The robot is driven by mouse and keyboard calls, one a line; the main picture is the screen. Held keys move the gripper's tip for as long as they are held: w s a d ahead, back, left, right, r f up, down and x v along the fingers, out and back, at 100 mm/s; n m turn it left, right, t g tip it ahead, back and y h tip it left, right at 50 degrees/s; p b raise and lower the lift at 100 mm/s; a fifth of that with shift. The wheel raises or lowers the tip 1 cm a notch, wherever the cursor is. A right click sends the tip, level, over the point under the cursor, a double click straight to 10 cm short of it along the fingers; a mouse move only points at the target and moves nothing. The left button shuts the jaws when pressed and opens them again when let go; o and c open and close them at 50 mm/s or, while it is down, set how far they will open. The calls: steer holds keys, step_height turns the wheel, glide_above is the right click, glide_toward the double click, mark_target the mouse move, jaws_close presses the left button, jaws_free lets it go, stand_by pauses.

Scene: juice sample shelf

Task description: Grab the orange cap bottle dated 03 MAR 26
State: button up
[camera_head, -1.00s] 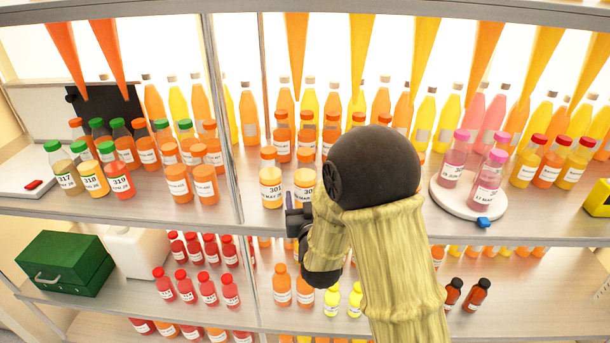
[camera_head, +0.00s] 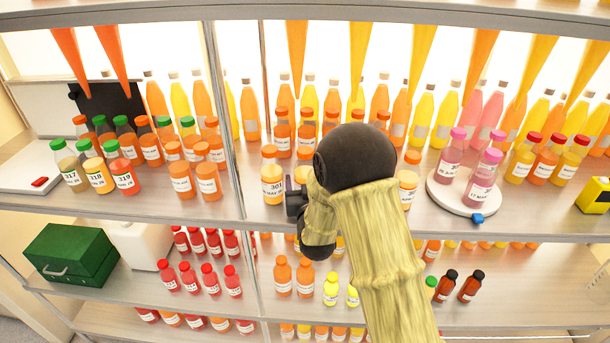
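An orange-cap bottle (camera_head: 272,184) with yellow-orange juice stands upright at the front of the middle shelf. Its label reads 301 and a date that looks like MAY 26. A second orange-cap bottle (camera_head: 302,174) stands just right of it, mostly hidden behind my arm, its label covered. A third orange-cap bottle (camera_head: 408,182) shows right of my arm, its date too small to read. My gripper (camera_head: 292,204) is in front of the shelf, near the lower parts of the first two bottles. Its fingers are small and partly hidden, so opening and contact are unclear.
Several orange-cap bottles (camera_head: 282,135) stand behind. A round white turntable (camera_head: 465,198) with two pink-cap bottles is to the right. Numbered bottles (camera_head: 70,168) stand left of a shelf post (camera_head: 229,130). A lower shelf (camera_head: 400,310) holds small bottles below my arm.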

steer(key=shift+c, duration=0.4)
steer(key=c, duration=0.8)
steer(key=shift+r+b, duration=0.25)
steer(key=shift+b, duration=0.1)
steer(key=shift+c, duration=0.2)
